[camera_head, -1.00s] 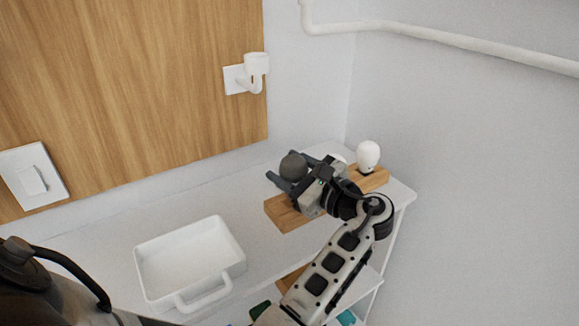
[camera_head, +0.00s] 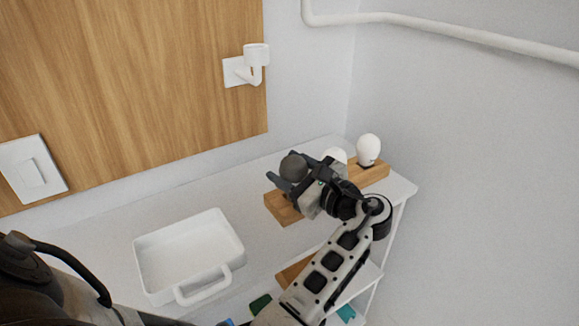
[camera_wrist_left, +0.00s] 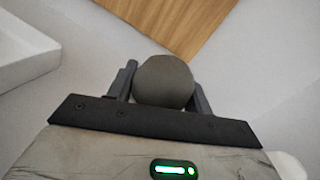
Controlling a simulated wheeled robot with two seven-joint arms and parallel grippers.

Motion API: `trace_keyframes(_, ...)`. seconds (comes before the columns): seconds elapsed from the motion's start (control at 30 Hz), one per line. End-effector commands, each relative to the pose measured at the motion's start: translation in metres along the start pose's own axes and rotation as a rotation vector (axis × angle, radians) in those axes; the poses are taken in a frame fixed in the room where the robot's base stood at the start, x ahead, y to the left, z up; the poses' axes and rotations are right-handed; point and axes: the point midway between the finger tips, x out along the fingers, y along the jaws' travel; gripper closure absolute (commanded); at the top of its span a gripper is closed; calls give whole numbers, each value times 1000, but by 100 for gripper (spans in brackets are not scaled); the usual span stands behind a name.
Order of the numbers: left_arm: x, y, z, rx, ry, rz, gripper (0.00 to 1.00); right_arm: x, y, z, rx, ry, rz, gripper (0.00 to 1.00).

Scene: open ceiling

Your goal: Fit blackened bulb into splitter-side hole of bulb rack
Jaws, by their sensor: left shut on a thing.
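The blackened bulb (camera_head: 293,167) is a dark grey ball held in my left gripper (camera_head: 287,177). The gripper is shut on it, with a finger on each side in the left wrist view, where the bulb (camera_wrist_left: 163,81) shows its round top. The bulb rack (camera_head: 283,207) is a long wooden block on the shelf. The bulb is over its left end; its base and the hole there are hidden, so I cannot tell whether they touch. A white bulb (camera_head: 368,149) stands upright at the rack's right end. Another white bulb (camera_head: 336,154) is partly hidden behind my gripper. My right gripper is not in view.
A white tray (camera_head: 230,257) with a handle sits on the white shelf (camera_head: 262,170) to the left. A white lamp socket (camera_head: 256,55) is mounted on the wooden wall panel (camera_head: 150,80), with a switch (camera_head: 32,172) at left. A lower shelf holds small items.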

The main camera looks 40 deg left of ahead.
Motion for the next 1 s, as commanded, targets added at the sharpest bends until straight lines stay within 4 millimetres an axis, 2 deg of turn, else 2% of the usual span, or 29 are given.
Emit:
trace_keyframes(0.67, 0, 5, -17, 1, -1, 0, 72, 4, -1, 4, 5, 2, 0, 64)
trace_keyframes(0.7, 0, 5, -16, 0, -1, 0, 41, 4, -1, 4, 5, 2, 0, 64)
trace_keyframes(0.77, 0, 5, -16, 0, -1, 0, 25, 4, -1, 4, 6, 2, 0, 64)
trace_keyframes(1.0, 0, 5, -16, 1, 0, 0, 24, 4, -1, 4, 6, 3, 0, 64)
